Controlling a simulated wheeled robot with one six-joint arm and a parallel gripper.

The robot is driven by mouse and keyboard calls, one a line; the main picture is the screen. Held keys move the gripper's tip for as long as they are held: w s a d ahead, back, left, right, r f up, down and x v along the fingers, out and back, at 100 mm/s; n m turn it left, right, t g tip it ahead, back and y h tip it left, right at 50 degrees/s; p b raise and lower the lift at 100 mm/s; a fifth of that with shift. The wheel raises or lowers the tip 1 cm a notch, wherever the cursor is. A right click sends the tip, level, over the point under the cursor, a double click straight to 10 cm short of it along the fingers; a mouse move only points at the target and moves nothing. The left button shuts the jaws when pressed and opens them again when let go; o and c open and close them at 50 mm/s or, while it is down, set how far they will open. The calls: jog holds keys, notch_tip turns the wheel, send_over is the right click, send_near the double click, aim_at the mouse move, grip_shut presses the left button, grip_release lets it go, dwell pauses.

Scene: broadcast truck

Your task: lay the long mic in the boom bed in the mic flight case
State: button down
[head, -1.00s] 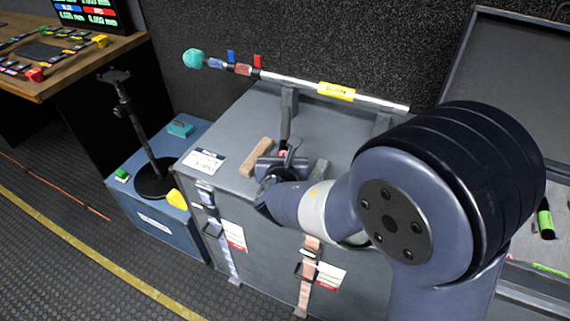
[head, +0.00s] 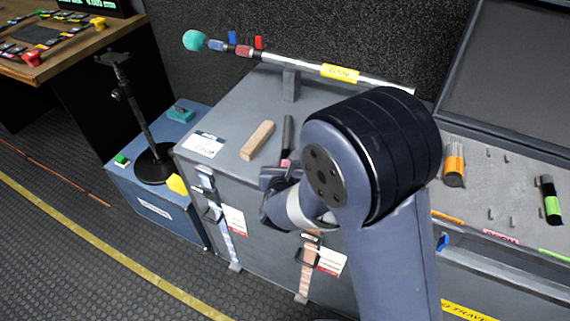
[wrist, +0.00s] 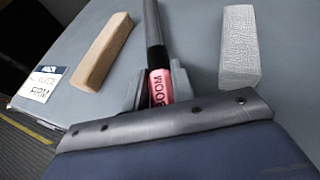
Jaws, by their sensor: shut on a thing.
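The long mic is a dark rod (head: 288,132) with a pink band, seen over the grey case top. In the wrist view its pink band (wrist: 160,88) reads "BOOM" and sits between my fingers. My gripper (head: 284,172) is shut on the mic at this band; it also shows in the wrist view (wrist: 157,92). I cannot tell whether the mic touches the case top. The mic flight case (head: 470,192) is open at the right, holding an orange-banded mic (head: 454,165) and a green-banded mic (head: 550,203). A pink label (head: 500,237) lies on its front edge, by small grey pegs. My arm hides its left part.
A wooden block (head: 258,140) and a grey block (wrist: 240,48) flank the mic on the grey case (head: 225,118). A boom pole (head: 300,61) with a teal end lies across supports behind. A black stand (head: 145,120) stands on the blue box (head: 150,212) at left.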

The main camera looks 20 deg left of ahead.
jog(key=shift+f, duration=0.15)
jog(key=c, duration=1.2)
grip_release()
